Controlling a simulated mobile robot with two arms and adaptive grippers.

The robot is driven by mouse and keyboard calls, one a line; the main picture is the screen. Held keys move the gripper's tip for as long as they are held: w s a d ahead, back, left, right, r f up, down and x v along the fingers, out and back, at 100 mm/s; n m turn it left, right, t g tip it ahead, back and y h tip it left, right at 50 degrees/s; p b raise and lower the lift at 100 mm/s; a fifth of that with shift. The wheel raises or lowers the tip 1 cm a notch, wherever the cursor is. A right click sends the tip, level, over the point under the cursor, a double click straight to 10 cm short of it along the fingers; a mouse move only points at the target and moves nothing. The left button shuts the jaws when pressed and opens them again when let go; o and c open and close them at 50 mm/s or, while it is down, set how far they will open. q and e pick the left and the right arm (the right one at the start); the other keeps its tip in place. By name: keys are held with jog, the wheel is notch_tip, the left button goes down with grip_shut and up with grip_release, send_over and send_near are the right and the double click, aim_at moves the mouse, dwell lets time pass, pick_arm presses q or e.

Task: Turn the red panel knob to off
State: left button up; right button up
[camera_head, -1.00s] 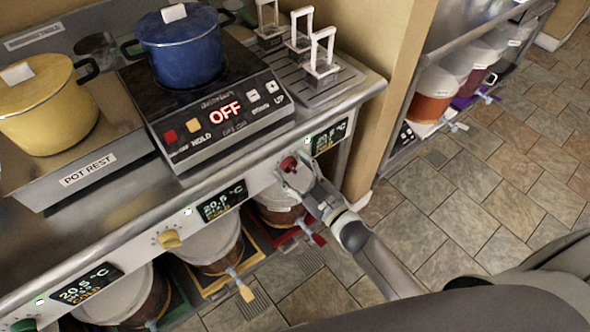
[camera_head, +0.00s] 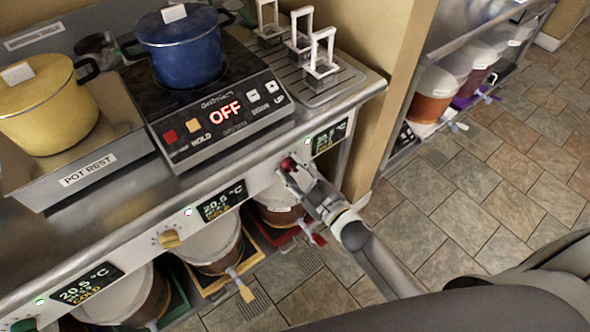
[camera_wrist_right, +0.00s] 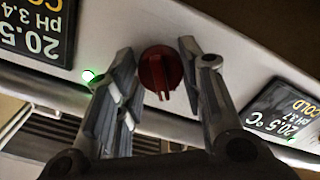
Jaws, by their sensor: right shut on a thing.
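The red panel knob (camera_head: 288,163) sits on the steel front panel below the cooktop, between two small temperature displays. It is round with a raised ridge in the wrist view (camera_wrist_right: 160,72). My right gripper (camera_head: 290,172) is at the knob, its fingers closed on either side of it. In the right wrist view the fingers (camera_wrist_right: 160,78) flank the knob, and its ridge points down the picture between them. The fingers partly hide the knob in the head view. My left gripper is not in view.
A blue pot (camera_head: 183,50) stands on the cooktop (camera_head: 225,125), whose display reads OFF. A yellow pot (camera_head: 47,112) is on the pot rest. A yellow knob (camera_head: 169,239) and green knob (camera_head: 23,325) are further left on the panel. Lidded buckets (camera_head: 213,245) stand below.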

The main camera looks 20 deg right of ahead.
jog(key=n, duration=0.5)
jog(key=shift+n+b, duration=0.3)
jog(key=n+b, duration=0.1)
jog(key=n, duration=0.4)
jog(key=shift+n, duration=0.3)
jog(key=o, duration=1)
jog(key=v, duration=1.2)
jog(key=shift+r, duration=0.1)
